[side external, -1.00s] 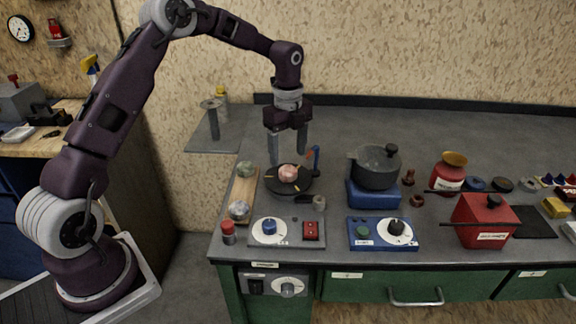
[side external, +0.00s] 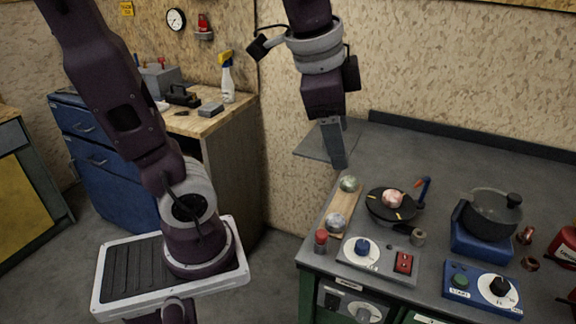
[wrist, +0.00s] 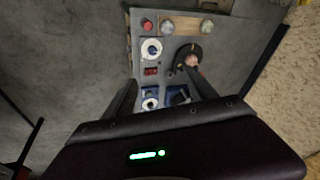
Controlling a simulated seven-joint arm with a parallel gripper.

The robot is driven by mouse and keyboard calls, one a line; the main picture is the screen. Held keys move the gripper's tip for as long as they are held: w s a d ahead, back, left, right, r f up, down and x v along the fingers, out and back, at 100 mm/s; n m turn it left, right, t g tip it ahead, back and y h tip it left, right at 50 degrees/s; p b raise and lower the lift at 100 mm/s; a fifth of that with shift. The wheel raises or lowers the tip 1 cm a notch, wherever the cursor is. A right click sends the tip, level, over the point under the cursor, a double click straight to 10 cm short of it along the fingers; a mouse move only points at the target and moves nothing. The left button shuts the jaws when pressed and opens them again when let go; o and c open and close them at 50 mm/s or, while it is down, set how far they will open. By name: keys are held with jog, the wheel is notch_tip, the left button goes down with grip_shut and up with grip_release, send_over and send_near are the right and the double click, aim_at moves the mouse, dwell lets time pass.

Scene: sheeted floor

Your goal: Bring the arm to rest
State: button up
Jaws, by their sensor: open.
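My gripper (side external: 334,146) hangs fingers down, high by the left end of the counter, apart from everything on it. In the side view its fingers overlap each other. In the wrist view my gripper (wrist: 163,95) shows two separated fingers with nothing held between them, and the counter lies far below. My arm leaves the top of the side view, so its upper part is hidden.
A round black pan (side external: 378,207) holds a pinkish ball (side external: 393,198). A wooden board (side external: 342,204) with two mottled balls lies beside it. A dark pot (side external: 487,215) stands on a blue burner. A spray bottle (side external: 227,80) stands on the workbench at left.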

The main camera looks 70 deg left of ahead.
jog(key=s+d+f+n+t+h, duration=0.1)
jog(key=s+f+n, duration=0.2)
jog(key=s, duration=0.6)
jog(key=n, duration=0.2)
jog(key=shift+d+n+t, duration=0.3)
jog(key=shift+n, duration=0.1)
